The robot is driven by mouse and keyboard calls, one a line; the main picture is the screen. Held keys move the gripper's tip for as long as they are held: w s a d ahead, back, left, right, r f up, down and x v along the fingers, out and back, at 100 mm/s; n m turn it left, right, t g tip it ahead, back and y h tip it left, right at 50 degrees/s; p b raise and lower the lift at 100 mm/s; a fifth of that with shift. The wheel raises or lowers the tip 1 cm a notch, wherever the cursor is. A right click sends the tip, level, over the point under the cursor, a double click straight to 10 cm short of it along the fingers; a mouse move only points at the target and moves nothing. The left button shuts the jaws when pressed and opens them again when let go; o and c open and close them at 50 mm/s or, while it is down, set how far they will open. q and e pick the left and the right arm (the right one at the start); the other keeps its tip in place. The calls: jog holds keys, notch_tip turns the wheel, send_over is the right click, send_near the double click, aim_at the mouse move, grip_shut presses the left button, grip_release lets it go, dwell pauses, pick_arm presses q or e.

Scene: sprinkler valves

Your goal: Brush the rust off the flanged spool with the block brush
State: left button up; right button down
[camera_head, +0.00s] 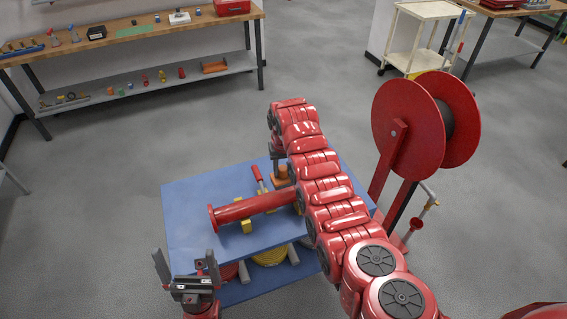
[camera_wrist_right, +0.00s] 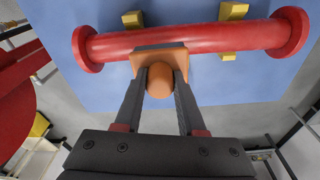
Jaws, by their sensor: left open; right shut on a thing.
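The flanged spool (camera_head: 250,207) is a red pipe with an end flange, lying on yellow blocks (camera_head: 246,227) on the blue table top; my right arm hides its right end. In the right wrist view the spool (camera_wrist_right: 200,40) shows both flanges; I see no clear rust patch. My right gripper (camera_head: 277,152) is shut on the block brush (camera_head: 281,174), by its round orange knob (camera_wrist_right: 160,80). The dark bristle side overlaps the spool's near edge in the wrist view; I cannot tell whether they touch. My left gripper (camera_head: 187,272) is open and empty at the table's front left corner.
A red-handled tool (camera_head: 259,175) lies behind the spool on the blue table (camera_head: 190,200). A red reel (camera_head: 405,125) stands right of the table. A workbench (camera_head: 130,35) and a white cart (camera_head: 425,40) stand behind. The floor between is clear.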

jog(key=shift+w+d+r, duration=0.1)
jog(key=shift+r, duration=0.5)
jog(key=shift+w+d+r, duration=0.1)
jog(key=shift+r, duration=0.45)
jog(key=shift+s+a+r, duration=0.1)
jog(key=shift+s+r, duration=0.05)
jog(key=shift+r, duration=0.6)
jog(key=shift+a+f, duration=0.1)
jog(key=shift+f, duration=0.05)
